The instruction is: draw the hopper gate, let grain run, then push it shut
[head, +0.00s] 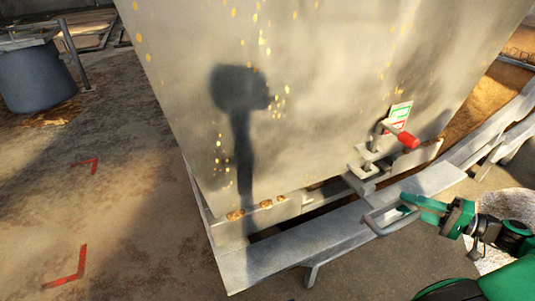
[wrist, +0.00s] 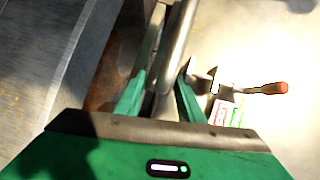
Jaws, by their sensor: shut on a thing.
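The hopper (head: 290,90) is a big pale grey steel bin with speckled walls. A grey loop handle (head: 377,227) stands out at its lower front, beside a flat grey steel strip (head: 290,248). How far the gate is drawn cannot be told. My gripper (head: 404,208), with green fingers, is shut on the handle at its right side. In the wrist view, a grey metal bar (wrist: 177,45) runs between the fingertips of my gripper (wrist: 160,95). A lever with a red grip (head: 408,139) sits above, also in the wrist view (wrist: 280,88).
A green, white and red label (head: 401,112) is behind the lever. Small brown grain clumps (head: 236,215) lie on the hopper's lower ledge. A grey drum (head: 38,78) stands far left. Red corner marks (head: 70,268) lie on open floor at left.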

